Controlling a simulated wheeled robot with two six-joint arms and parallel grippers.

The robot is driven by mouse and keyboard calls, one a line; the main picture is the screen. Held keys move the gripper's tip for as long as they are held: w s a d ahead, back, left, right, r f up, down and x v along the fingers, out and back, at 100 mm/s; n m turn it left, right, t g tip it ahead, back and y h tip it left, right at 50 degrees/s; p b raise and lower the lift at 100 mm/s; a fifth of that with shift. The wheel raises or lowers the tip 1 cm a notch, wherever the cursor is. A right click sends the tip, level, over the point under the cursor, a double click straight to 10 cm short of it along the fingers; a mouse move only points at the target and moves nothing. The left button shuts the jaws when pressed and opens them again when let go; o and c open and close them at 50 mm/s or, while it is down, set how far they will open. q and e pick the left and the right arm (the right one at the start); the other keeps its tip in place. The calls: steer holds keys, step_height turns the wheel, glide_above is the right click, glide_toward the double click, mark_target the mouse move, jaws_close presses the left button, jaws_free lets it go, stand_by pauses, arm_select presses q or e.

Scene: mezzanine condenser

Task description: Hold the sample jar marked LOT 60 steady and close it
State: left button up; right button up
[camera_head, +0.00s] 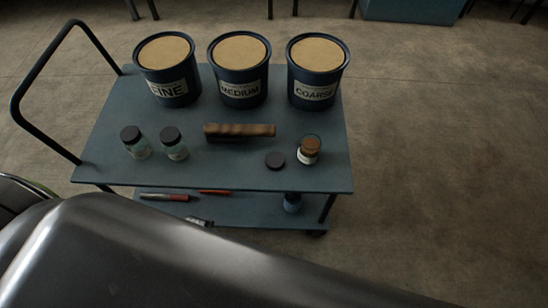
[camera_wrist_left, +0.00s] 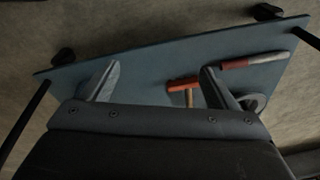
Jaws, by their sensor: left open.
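An open glass jar (camera_head: 308,151) with brown contents and a white label stands upright near the right end of the cart's top in the head view; its label is too small to read. A dark round lid (camera_head: 275,160) lies flat just left of it, apart from it. Two jars with dark lids on, a left one (camera_head: 137,146) and a right one (camera_head: 174,147), stand further left; their lot marks are unreadable. My left gripper (camera_wrist_left: 158,84) is open and empty in the left wrist view, with a cart shelf beyond its fingers. My right gripper is not in view.
On the cart top (camera_head: 115,115), a wooden-backed brush (camera_head: 239,131) lies between jars and lid. Buckets marked FINE (camera_head: 170,91), MEDIUM (camera_head: 241,92) and COARSE (camera_head: 315,92) line the back. A handrail (camera_head: 42,69) rises at left. Tools and a blue bottle (camera_head: 292,204) occupy the lower shelf.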

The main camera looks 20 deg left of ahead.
arm_select(q)
steer(key=w+d+r, duration=0.1)
steer(key=w+r, duration=0.3)
steer(key=r, duration=0.3)
steer(key=w+r, duration=0.3)
steer(key=r, duration=0.5)
steer(key=w+d+r+m, duration=0.1)
steer(key=w+d+r, duration=0.1)
steer(key=w, duration=0.2)
steer(key=w+d+r+m+p, duration=0.1)
steer(key=w+d+r, duration=0.1)
steer(key=w+r, duration=0.1)
steer(key=w+d+r, duration=0.2)
steer(key=w, duration=0.3)
steer(key=shift+d+r+m+g+h, duration=0.3)
steer(key=shift+d+r+m+h, duration=0.05)
steer(key=shift+m+h, duration=0.05)
steer(key=w+d+r+m, duration=0.1)
steer(key=w+d+r, duration=0.2)
steer(key=r, duration=0.2)
steer(key=w+d+r+m+g, duration=0.1)
steer(key=w+d+r, duration=0.2)
steer(key=w+r, duration=0.1)
steer(key=shift+w+d+r+m+p, duration=0.2)
steer(key=shift+d+r+m+p, duration=0.15)
steer(key=shift+r, duration=0.55)
